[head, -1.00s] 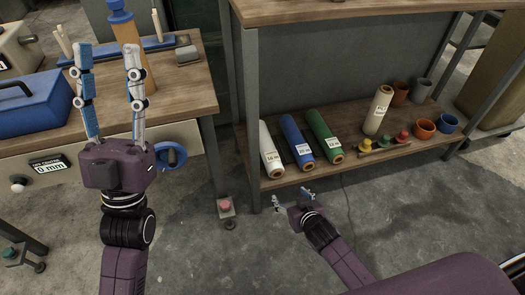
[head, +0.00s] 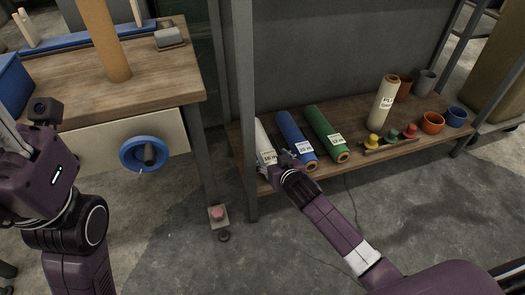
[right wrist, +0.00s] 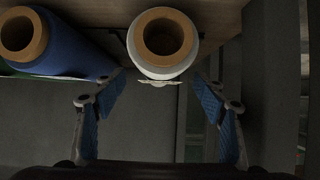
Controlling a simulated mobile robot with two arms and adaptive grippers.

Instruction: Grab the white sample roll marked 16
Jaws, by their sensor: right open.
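The white roll (head: 262,135) lies on the lower shelf, leftmost of three rolls, its label partly hidden by my gripper; the label seems to read 16 m. My right gripper (head: 279,161) is at its near end. In the right wrist view the roll's end, a brown core ring with white wrap (right wrist: 165,73), faces me between and just beyond the fingertips of my open gripper (right wrist: 160,88). The fingers stand apart from it, one on each side, and are empty. My left gripper (head: 38,165) is at the left edge, its fingers mostly cut off.
A blue roll (head: 295,138) lies close beside the white one, then a green roll (head: 326,132). A cream roll (head: 383,102) stands further right near small pots. The shelf post (head: 244,110) rises just left of the white roll.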

